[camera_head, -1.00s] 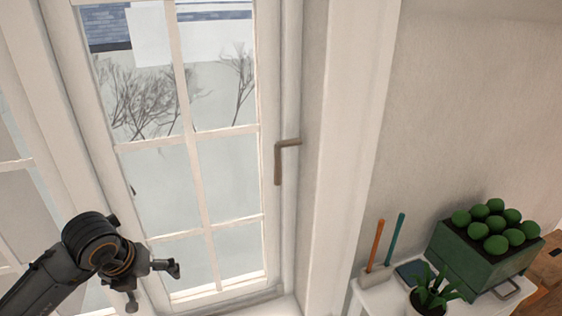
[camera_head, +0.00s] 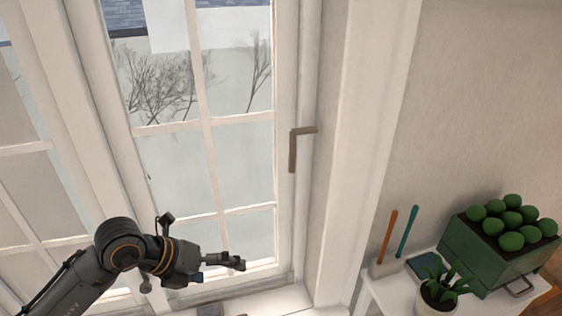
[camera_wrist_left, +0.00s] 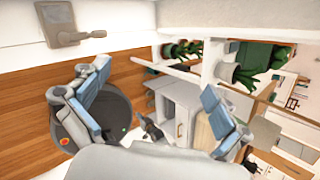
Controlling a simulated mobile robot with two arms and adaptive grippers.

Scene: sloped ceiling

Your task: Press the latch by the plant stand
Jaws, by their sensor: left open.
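The latch (camera_head: 293,150) is a brown L-shaped handle on the white window frame, left of the white plant stand (camera_head: 385,290). My left gripper (camera_head: 238,263) is in front of the lower window panes, below and left of the latch in the picture, and apart from it. In the left wrist view its two blue-grey fingers (camera_wrist_left: 156,78) are spread with nothing between them. A grey lever on a plate (camera_wrist_left: 72,27) shows at that view's top left; I cannot tell if it is the same latch. My right gripper is not in view.
The stand holds a potted plant (camera_head: 438,292), a holder with an orange and a teal stick (camera_head: 390,235), and a green planter (camera_head: 490,258) with round green plants. The window sill (camera_head: 275,301) runs below my gripper. The wall at right is bare.

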